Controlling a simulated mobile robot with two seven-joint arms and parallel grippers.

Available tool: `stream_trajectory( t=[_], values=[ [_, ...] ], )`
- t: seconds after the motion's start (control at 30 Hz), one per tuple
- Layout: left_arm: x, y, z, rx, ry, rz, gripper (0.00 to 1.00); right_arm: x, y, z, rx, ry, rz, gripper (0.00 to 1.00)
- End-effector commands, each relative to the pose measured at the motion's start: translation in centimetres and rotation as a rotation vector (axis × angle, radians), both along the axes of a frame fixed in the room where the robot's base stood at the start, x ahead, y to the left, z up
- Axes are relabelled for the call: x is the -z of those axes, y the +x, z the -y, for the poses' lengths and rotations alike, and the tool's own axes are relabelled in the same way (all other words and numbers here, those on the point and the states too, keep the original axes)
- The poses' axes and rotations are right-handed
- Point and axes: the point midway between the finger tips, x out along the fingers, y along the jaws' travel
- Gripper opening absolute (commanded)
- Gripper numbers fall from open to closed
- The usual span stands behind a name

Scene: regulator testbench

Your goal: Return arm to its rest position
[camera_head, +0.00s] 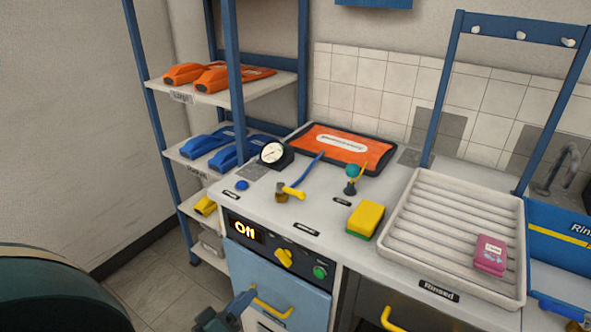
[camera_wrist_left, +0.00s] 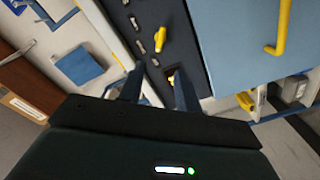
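My left gripper (camera_head: 243,302) is low at the bottom of the head view, in front of the light blue cabinet front (camera_head: 275,272) and close to its yellow handle (camera_head: 270,307). I cannot tell whether it touches the handle. In the left wrist view the two fingers of the left gripper (camera_wrist_left: 158,80) stand apart, with no object clearly held between them. The bench's dark control panel (camera_head: 265,243), with its "Off" display, yellow knob (camera_head: 284,258) and green button (camera_head: 320,271), is above the gripper. My right gripper is out of view.
The worktop holds a round gauge (camera_head: 272,152), an orange mat (camera_head: 343,145), a yellow-green sponge (camera_head: 366,218) and a ribbed tray (camera_head: 455,225) with a pink pack (camera_head: 490,254). A blue-framed shelf (camera_head: 233,80) stands at the left. The floor (camera_head: 150,275) left of the bench looks clear.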

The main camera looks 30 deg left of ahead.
Motion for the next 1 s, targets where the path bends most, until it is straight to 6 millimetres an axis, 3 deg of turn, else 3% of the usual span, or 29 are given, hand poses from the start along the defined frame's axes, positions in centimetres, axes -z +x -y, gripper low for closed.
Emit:
stream_trajectory(
  t=[0.17,0.27,0.5,0.7,1.0],
  values=[
    [0.0,0.1,0.2,0.005,0.003,-0.005,0.34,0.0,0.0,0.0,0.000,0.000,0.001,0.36],
    [0.3,0.2,1.6,0.035,0.027,-0.046,0.34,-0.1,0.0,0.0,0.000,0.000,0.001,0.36],
    [1.2,-0.2,9.1,0.231,0.248,-0.291,0.34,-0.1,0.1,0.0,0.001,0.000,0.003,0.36],
    [1.0,-2.4,12.8,0.392,0.510,-0.520,0.34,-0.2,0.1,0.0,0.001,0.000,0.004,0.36],
    [-0.5,-7.0,12.8,0.527,0.790,-0.812,0.34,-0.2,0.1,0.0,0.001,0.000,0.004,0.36]
  ],
)
